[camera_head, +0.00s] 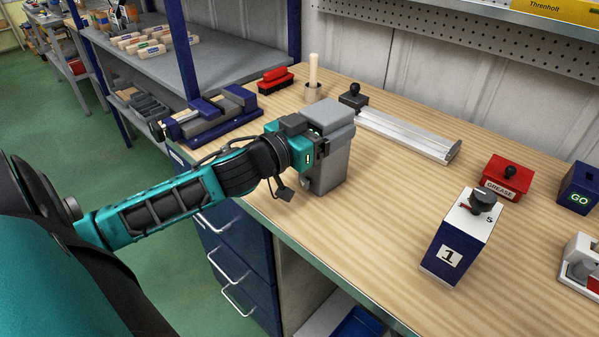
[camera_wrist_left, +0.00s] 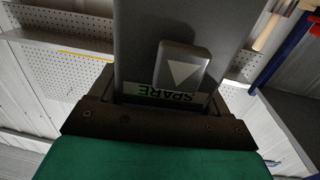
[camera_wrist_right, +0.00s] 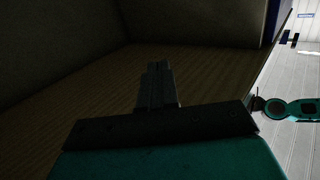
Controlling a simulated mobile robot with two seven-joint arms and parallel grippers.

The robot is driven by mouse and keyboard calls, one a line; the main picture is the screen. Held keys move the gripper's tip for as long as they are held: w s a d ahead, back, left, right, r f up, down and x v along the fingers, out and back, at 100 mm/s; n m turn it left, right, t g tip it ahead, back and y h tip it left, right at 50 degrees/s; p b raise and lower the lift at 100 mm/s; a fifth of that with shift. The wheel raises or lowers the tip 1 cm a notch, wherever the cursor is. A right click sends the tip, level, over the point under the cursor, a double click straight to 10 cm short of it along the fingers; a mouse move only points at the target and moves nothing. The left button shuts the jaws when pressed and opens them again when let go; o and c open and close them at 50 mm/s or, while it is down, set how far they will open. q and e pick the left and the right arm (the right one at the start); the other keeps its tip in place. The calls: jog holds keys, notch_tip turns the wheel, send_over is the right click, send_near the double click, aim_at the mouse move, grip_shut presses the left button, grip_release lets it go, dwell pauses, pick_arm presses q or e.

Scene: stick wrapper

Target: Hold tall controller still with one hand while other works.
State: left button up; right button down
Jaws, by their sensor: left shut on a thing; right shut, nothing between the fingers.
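A tall grey box (camera_head: 336,157) stands upright on the wooden bench near its front edge. My left gripper (camera_head: 318,143) is shut on its upper part. In the left wrist view this grey box (camera_wrist_left: 185,20) shows a raised button with a light triangle and a green SPARE label (camera_wrist_left: 165,93) close to the gripper (camera_wrist_left: 160,108). A blue box (camera_head: 461,236) marked 1, with a white sloped top and black knob (camera_head: 483,199), stands apart to the right. My right gripper (camera_wrist_right: 158,85) is shut and empty in its wrist view, outside the head view.
A metal rail (camera_head: 408,134) lies behind the grey box. Blue-and-grey fixtures (camera_head: 211,113) sit at the left. Bench space between the grey and blue boxes is clear.

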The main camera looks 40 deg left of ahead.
jog(key=s+a+r+n+g+y, duration=0.3)
jog(key=s+a+n, duration=0.55)
jog(key=a, duration=0.35)
jog(key=w+a+r+n+t+h, duration=0.1)
jog(key=a+r+n+t+h, duration=0.1)
jog(key=r, duration=0.6)
jog(key=w+a+r+n+t+h, duration=0.1)
jog(key=a+r+n+t+h, duration=0.1)
jog(key=a+r+n, duration=0.3)
notch_tip(320, 180, up, 4)
jog(key=shift+w+r+n+t, duration=0.2)
jog(key=shift+w+n+t, duration=0.25)
jog(key=shift+n, duration=0.6)
jog(key=shift+a, duration=0.15)
jog(key=x, duration=1)
